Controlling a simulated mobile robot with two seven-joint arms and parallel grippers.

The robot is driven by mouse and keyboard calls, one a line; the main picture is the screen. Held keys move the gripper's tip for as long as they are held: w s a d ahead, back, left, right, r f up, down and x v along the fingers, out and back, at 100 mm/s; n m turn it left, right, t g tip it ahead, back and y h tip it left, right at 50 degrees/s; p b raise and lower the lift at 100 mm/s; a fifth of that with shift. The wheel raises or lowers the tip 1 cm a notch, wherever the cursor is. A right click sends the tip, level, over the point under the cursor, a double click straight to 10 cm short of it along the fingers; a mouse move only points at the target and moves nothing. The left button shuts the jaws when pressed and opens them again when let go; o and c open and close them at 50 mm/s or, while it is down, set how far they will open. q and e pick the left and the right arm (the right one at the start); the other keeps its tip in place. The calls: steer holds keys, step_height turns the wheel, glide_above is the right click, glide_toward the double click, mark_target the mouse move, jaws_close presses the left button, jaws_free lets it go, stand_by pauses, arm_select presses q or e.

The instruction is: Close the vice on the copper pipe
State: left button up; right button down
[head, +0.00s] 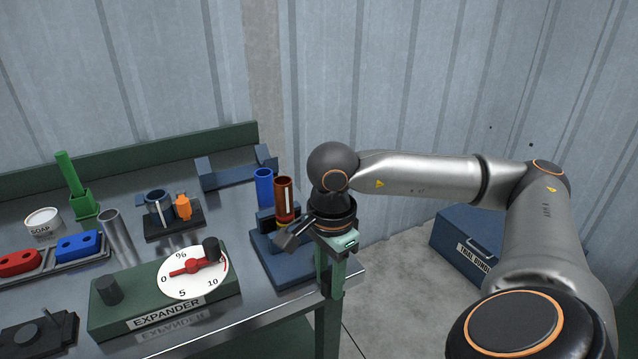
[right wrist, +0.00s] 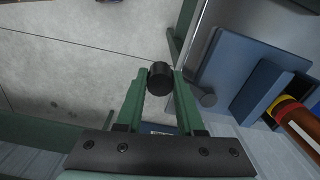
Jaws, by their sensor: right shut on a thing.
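The blue vice (head: 272,262) stands at the right end of the bench, and its base and jaw also show in the right wrist view (right wrist: 232,65). The copper pipe (head: 279,196) stands upright at the vice; its foot is hidden in the head view. In the right wrist view the pipe (right wrist: 298,122) shows red and yellow bands beside a blue jaw. I cannot tell whether both jaws touch it. My right gripper (head: 330,285), with green fingers, points down at the bench's right edge. In the right wrist view its fingertips are shut on a black knob (right wrist: 160,77) beside the vice. My left gripper is out of view.
A blue tube (head: 264,187) stands behind the copper pipe. The green expander box (head: 130,299) with its dial (head: 193,276) is left of the vice. A blue toolbox (head: 462,240) sits on the floor at right. Bare floor (head: 395,270) lies right of the bench.

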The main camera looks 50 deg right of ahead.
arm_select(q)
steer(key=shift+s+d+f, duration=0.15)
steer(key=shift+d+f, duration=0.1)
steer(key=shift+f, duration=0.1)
arm_select(e)
steer(key=shift+s+d+n, duration=0.2)
steer(key=shift+d+n, duration=0.1)
steer(key=shift+n, duration=0.1)
steer(key=c, duration=0.5)
jaws_free()
arm_select(q)
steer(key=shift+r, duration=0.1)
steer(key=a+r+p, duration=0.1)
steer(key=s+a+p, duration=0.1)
steer(key=p, duration=0.1)
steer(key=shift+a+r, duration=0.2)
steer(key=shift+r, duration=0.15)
arm_select(e)
step_height(320, 180, up, 12)
steer(key=shift+r, duration=0.25)
